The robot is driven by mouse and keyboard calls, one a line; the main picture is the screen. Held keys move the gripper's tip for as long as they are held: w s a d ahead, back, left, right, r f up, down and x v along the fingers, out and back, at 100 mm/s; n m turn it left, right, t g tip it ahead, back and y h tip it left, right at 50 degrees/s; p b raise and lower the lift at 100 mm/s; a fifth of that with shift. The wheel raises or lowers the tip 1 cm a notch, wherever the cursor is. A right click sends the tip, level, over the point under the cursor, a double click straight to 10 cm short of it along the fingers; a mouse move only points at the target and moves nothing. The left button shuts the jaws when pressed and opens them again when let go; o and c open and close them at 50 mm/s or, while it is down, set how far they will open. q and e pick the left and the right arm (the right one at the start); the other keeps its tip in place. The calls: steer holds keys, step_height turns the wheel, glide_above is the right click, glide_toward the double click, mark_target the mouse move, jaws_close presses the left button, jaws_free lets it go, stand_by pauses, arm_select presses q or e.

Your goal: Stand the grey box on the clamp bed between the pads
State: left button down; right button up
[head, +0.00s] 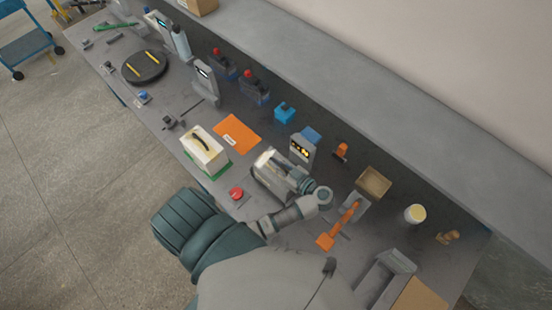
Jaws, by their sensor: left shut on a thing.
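My left gripper (299,182) is shut on what looks like the grey box (268,182), a blocky grey body with a paler top, near the middle of the bench. The gripper is at its right end and hides that part. I cannot tell whether the box touches the bench. I cannot clearly make out the clamp bed; a grey fixture with a raised block (397,261) at the lower right may be it, partly hidden by my body. An orange lever (339,228) on a grey bracket is right of the gripper. My right gripper is not in view.
A white box with a black handle (196,147) is left of the grey box, near a red button (236,193). A grey device with yellow lights (302,148) stands behind. An open brown box (373,182) and a pale cup (415,214) are to the right.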

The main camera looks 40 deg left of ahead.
arm_select(q)
steer(key=shift+f, duration=0.85)
steer(key=shift+a, duration=0.15)
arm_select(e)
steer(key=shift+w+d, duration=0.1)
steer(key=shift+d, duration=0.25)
arm_select(q)
steer(key=shift+a, duration=0.1)
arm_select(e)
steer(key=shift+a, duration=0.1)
arm_select(q)
steer(key=shift+a+f, duration=0.1)
steer(key=shift+f, duration=0.3)
steer(key=shift+d+f, duration=0.2)
steer(key=c, duration=1.2)
jaws_free()
steer(key=shift+s, duration=0.1)
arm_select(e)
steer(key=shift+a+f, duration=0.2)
